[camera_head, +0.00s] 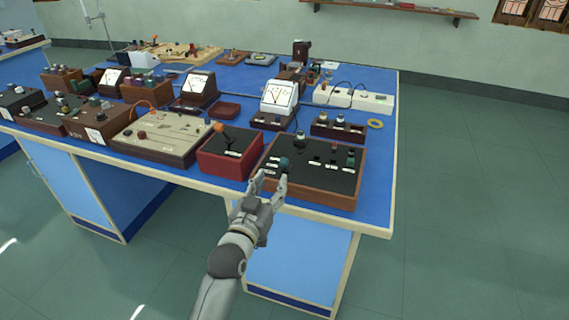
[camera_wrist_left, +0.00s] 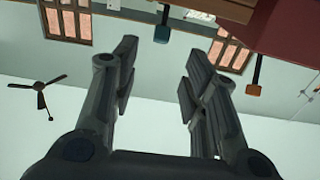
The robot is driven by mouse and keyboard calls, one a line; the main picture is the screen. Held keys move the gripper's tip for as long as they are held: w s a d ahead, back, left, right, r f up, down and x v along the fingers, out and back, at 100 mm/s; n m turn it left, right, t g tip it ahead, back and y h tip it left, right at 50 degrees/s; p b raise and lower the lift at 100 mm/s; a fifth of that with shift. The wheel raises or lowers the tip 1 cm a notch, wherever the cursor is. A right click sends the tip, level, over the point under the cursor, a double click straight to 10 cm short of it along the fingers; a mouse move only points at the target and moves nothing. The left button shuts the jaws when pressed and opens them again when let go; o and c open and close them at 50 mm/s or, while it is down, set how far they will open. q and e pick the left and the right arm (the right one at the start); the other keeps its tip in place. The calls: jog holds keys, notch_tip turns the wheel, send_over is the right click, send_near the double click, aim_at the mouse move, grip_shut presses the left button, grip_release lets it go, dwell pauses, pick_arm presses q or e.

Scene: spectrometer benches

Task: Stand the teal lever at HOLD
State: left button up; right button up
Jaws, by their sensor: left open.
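The teal lever (camera_head: 284,163) stands on the left part of a black-topped panel in a brown wooden frame (camera_head: 318,204). Small white labels sit beside it, too small to read, so I cannot tell which position it is at. My left gripper (camera_head: 270,182) is at the panel's front left edge, just in front of the lever. Its two fingers are spread with nothing between them. In the left wrist view the lever's teal tip (camera_wrist_left: 161,34) shows at the top, beyond the open fingers (camera_wrist_left: 156,80) and apart from them. My right gripper is not in view.
A red box with an orange-tipped lever (camera_head: 223,138) stands close on the left; its orange tip (camera_wrist_left: 254,90) shows in the left wrist view. A beige panel (camera_head: 160,137) and meters (camera_head: 279,97) crowd the blue bench (camera_head: 379,151). The bench's right strip is mostly clear.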

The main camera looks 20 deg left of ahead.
aim_at(283, 162)
pick_arm(q)
jog(key=w, duration=1)
jog(key=shift+w+d, duration=0.15)
jog(key=shift+w, duration=0.15)
